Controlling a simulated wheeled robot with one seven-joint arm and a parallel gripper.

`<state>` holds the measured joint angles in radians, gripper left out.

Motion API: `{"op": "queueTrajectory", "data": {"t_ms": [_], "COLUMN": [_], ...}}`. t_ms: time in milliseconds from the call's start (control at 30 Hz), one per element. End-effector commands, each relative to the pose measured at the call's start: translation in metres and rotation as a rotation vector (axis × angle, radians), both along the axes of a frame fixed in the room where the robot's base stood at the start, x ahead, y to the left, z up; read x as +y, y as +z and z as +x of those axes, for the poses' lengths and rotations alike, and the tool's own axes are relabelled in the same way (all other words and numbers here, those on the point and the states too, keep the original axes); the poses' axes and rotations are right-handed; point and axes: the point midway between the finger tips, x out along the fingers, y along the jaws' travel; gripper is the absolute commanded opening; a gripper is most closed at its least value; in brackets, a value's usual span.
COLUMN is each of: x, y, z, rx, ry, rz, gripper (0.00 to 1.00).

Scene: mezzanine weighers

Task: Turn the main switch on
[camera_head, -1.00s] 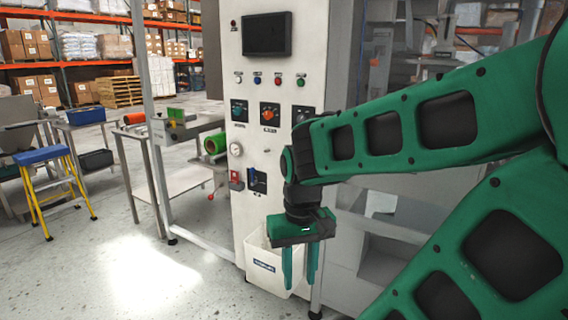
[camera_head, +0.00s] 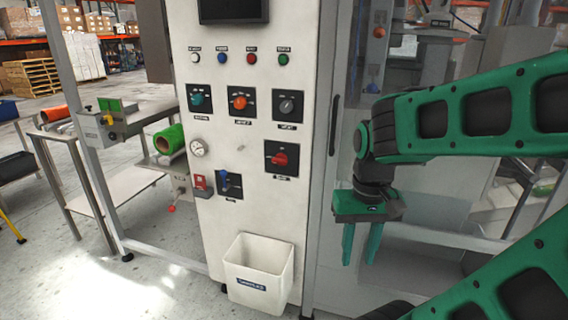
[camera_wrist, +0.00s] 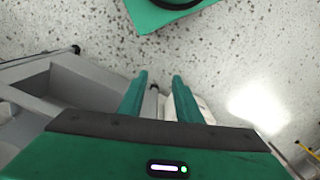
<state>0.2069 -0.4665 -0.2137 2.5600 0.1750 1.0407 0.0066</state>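A white control panel (camera_head: 243,215) stands upright in the middle of the head view. A red rotary switch (camera_head: 281,157) on a black plate sits on its right side; its handle looks roughly level, and its label is too small to read. It looks like the main switch. My gripper (camera_head: 360,255) hangs fingers down to the right of the panel and lower than the red switch, apart from both. In the wrist view my gripper (camera_wrist: 159,82) has its fingers apart with nothing between them.
The panel also carries an orange knob (camera_head: 239,101), a teal knob (camera_head: 199,99), a grey knob (camera_head: 287,105), a blue-handled switch (camera_head: 227,183) and a gauge (camera_head: 198,147). A white bin (camera_head: 258,280) hangs low on the panel. A roller bench (camera_head: 125,118) stands at left.

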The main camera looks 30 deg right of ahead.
Motion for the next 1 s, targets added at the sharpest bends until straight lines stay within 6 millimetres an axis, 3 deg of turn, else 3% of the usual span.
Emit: {"op": "queueTrajectory", "data": {"t_ms": [167, 300, 333, 433, 800, 1000], "x": [0.000, -0.001, -0.002, -0.017, -0.083, -0.111], "y": [0.000, 0.004, 0.003, -0.003, -0.050, -0.065], "z": [0.000, -0.010, -0.009, 0.003, 0.091, 0.145], "rx": [0.000, -0.012, -0.011, 0.001, 0.140, 0.283], "ry": [0.000, 0.010, 0.018, 0.069, 0.544, 0.872], "rz": [0.000, -0.004, -0.007, -0.032, -0.309, -0.520], "gripper": [0.31, 0.60, 0.64, 0.64, 0.64, 0.64]}}
